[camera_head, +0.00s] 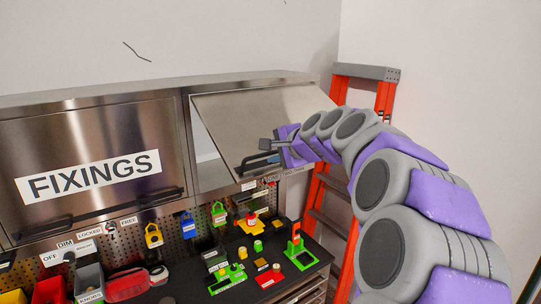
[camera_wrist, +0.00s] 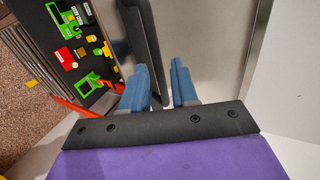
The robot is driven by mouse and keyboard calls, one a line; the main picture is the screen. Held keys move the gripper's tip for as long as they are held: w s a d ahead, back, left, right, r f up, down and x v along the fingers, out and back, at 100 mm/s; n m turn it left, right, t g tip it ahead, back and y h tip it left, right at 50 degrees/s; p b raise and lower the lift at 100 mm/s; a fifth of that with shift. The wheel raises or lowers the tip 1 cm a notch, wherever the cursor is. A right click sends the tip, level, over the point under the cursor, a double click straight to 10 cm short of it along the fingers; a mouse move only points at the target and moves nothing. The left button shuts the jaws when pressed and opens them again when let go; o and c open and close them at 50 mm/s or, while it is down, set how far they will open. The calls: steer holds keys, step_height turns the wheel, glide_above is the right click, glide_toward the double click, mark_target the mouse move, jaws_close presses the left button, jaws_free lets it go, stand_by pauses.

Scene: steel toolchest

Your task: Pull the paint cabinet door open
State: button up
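The paint cabinet door (camera_head: 250,115) is the plain steel panel right of the FIXINGS door; no paint label shows. It is tilted outward from its top edge, with a gap at its left side. Its black bar handle (camera_head: 258,164) is along the lower edge, partly hidden by my gripper. My gripper (camera_head: 268,147) is at this handle. In the wrist view the two blue fingers (camera_wrist: 161,85) are apart, and the lower end of the handle (camera_wrist: 142,45) reaches between them. Clear space shows between the handle and the right finger. Contact with the left finger cannot be told.
The FIXINGS door (camera_head: 85,130) at left is shut. Padlocks hang on the pegboard below. The dark worktop (camera_head: 225,270) holds several green, red and yellow items. An orange ladder (camera_head: 338,90) leans close behind my arm at right.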

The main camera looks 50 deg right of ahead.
steer(key=b+v, duration=0.2)
steer(key=v, duration=1.1)
steer(key=shift+s+d, duration=0.35)
steer(key=shift+s, duration=0.15)
steer(key=shift+a+r, duration=0.15)
steer(key=shift+w, duration=0.1)
